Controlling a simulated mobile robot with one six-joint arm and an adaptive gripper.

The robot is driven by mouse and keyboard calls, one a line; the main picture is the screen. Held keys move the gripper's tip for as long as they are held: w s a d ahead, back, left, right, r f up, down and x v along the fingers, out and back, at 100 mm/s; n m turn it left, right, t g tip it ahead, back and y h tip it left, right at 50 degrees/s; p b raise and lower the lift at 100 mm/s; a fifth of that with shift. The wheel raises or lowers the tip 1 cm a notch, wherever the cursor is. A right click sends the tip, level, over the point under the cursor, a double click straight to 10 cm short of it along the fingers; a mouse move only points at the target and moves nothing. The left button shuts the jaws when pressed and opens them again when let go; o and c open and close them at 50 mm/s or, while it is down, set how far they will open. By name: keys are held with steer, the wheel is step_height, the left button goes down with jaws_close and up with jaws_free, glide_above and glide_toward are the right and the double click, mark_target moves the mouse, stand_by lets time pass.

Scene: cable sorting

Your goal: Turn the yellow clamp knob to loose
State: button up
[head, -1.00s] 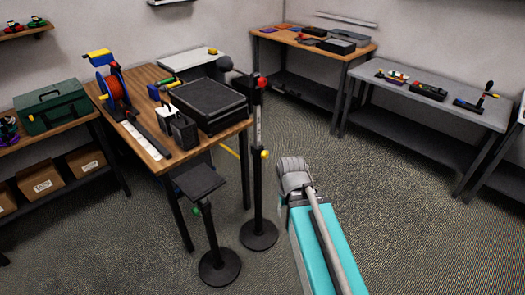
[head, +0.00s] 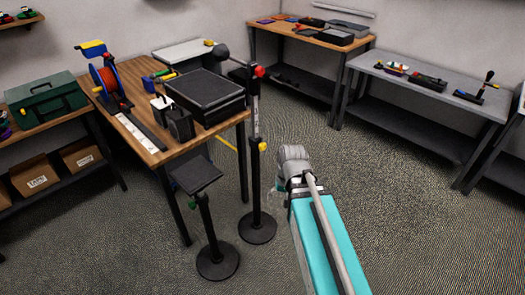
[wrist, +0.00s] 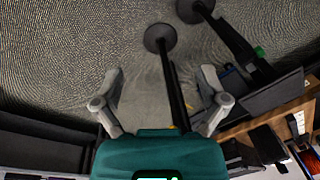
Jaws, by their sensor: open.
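The yellow clamp knob (head: 262,147) sits partway up a tall dark pole (head: 256,180) on a round base, to the left of my arm's end in the head view. A red knob (head: 259,71) is higher on the same pole. In the wrist view my gripper (wrist: 163,72) has its two grey fingers spread wide with nothing between the pads. The pole (wrist: 172,85) runs behind the gap between them. A small yellow patch shows at the edge of the gripper body; I cannot tell whether it is the knob. The head view does not clearly show the fingers.
A shorter stand (head: 207,220) with a flat top and green knob is close on the left. A wooden table (head: 150,150) with a black case (head: 205,97) and cable reel (head: 104,77) stands behind it. A grey bench (head: 430,85) is at right. Carpet right of my arm is clear.

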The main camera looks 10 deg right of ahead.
steer(key=w+a+f+m+t+y+b, duration=0.2)
steer(key=w+f+m+y+b, duration=0.25)
steer(key=w+f+b, duration=0.35)
steer(key=m+t+y+b, duration=0.6)
steer(key=m+t+b, duration=0.5)
steer(key=m+b, duration=1.1)
glide_toward(265, 148)
steer(key=s+d+n+b, duration=0.2)
steer(key=shift+a+f, duration=0.1)
steer(key=shift+w+a, duration=0.1)
steer(key=shift+w, duration=0.05)
steer(key=x, duration=1.3)
steer(key=shift+w+a, duration=0.15)
steer(key=shift+a, duration=0.1)
steer(key=c, duration=1.1)
